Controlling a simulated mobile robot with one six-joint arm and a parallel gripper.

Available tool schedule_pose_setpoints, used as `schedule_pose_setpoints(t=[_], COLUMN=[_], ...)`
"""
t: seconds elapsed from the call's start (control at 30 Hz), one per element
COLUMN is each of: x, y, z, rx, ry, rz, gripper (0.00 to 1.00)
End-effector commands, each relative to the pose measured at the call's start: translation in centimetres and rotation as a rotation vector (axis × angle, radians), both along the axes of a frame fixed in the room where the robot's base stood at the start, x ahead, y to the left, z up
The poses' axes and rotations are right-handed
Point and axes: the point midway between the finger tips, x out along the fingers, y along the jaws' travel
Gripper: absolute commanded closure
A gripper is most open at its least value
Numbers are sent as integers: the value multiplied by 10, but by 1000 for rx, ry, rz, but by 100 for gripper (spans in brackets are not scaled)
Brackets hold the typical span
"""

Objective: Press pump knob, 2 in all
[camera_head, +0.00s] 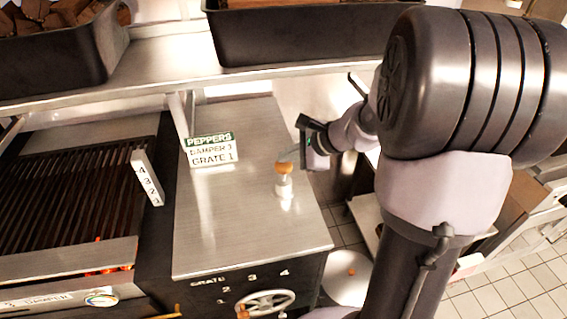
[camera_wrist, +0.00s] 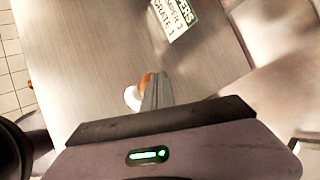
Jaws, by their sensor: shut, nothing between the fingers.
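The pump knob (camera_head: 285,168) is a small orange-brown ball on top of a short white and silver pump (camera_head: 284,188). The pump stands upright on the steel counter top (camera_head: 235,225), near its right edge. My gripper (camera_head: 292,155) comes in from the right, with its fingertips right by the knob. In the wrist view the closed fingers (camera_wrist: 157,90) partly cover the knob (camera_wrist: 146,79), and the pump's white part (camera_wrist: 132,97) shows beside them. I cannot tell whether the fingers touch the knob. My gripper is shut and empty.
A sign (camera_head: 210,150) reading PEPPERS, DAMPER 3, GRATE 1 stands on the counter. A grill (camera_head: 70,205) with glowing embers is at the left. A handwheel (camera_head: 266,302) is on the counter's front. Dark trays (camera_head: 300,45) sit on the shelf above. Tiled floor lies to the right.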

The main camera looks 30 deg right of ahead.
Motion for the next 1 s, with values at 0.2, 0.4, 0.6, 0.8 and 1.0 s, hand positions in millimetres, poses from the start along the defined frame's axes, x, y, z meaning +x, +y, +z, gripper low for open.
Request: schedule_pose_setpoints(t=[0.2, 0.4, 0.6, 0.8, 1.0], x=[0, 0, 0, 0, 0], y=[0, 0, 0, 0, 0], z=[-3, -6, -8, -10, -13], rx=[0, 0, 0, 0, 0], ry=[0, 0, 1, 1, 1], rz=[0, 0, 1, 1, 1], gripper=[100, 100, 100, 100, 100])
